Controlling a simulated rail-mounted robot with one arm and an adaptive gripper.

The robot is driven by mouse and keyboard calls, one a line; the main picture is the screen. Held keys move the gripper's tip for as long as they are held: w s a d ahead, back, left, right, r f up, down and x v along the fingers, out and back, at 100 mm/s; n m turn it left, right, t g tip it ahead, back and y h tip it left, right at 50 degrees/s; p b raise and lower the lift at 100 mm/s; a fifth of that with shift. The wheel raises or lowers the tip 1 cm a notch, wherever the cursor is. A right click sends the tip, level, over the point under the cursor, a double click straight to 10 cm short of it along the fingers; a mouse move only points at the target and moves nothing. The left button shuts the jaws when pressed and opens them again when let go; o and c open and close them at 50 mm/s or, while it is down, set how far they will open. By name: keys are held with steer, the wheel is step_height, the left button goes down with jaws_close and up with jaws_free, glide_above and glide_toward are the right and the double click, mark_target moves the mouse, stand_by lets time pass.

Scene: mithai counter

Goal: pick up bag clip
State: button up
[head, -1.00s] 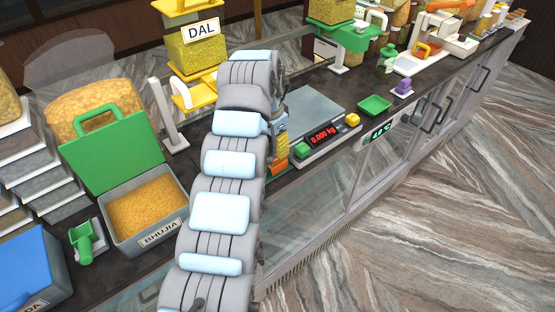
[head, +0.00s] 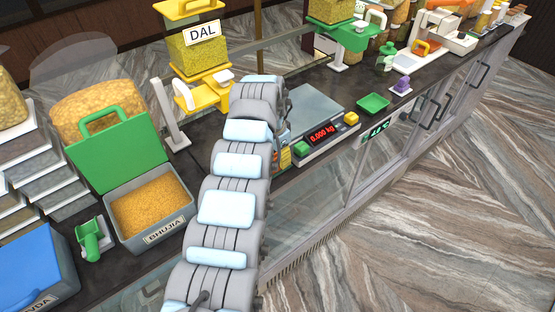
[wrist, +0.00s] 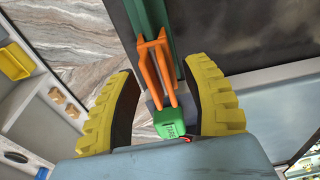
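An orange bag clip (wrist: 160,68) with two long prongs shows in the wrist view, between and beyond the yellow finger pads of my gripper (wrist: 160,80). The fingers stand wide apart, with a gap to the clip on each side. A green button block (wrist: 170,124) of the scale shows just below the clip's prongs. I cannot tell how far the clip is below the fingertips. In the head view my arm hides the clip and most of my gripper, which is beside the left end of the scale's front.
The scale (head: 310,108) with its red display (head: 321,134) stands close to my gripper. A green tray (head: 373,103) and purple item (head: 402,85) lie to its right. The bhujia bin (head: 150,208) and yellow dal dispenser (head: 199,50) are left of my arm.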

mark_target(277, 155)
jaws_close()
step_height(277, 155, up, 3)
steer(key=shift+a+r+b, duration=0.1)
steer(key=shift+r+b, duration=0.1)
steer(key=shift+b, duration=0.4)
steer(key=shift+s+a+r, duration=0.2)
steer(key=shift+s+r, duration=0.25)
steer(key=shift+s, duration=0.1)
steer(key=s+a+r+b, duration=0.5)
steer(key=s+r, duration=0.3)
steer(key=s, duration=0.3)
steer(key=shift+a+r, duration=0.25)
steer(key=shift+a, duration=0.2)
